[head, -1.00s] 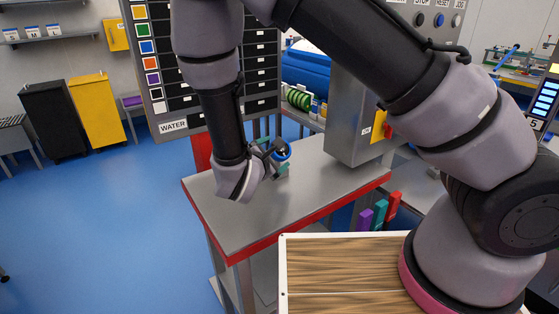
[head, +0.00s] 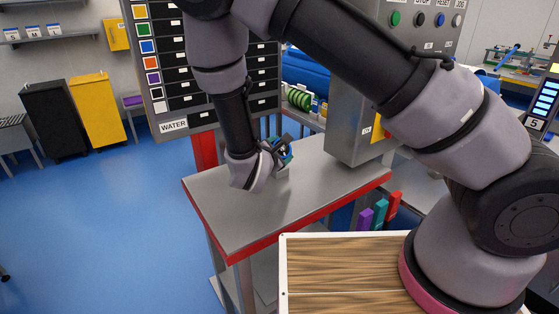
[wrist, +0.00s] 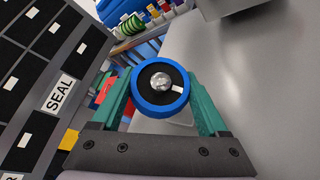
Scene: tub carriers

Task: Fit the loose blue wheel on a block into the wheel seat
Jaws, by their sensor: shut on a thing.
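The loose blue wheel (wrist: 139,91) has a blue rim, a dark face and a shiny metal centre. My gripper (wrist: 160,95) is shut on it, with a green finger on each side in the wrist view. In the head view the wheel (head: 287,154) is small at the end of my gripper (head: 280,150), above the far part of the grey bench. A pale patch, perhaps the block (head: 283,172), shows just below the wheel. I cannot tell whether the wheel touches it. I do not make out the wheel seat in either view.
The grey bench (head: 240,215) has a red edge and much bare top. A grey control box (head: 355,120) stands on its right. A black drawer rack (head: 175,70) is behind. A wooden-topped surface (head: 340,265) is in front.

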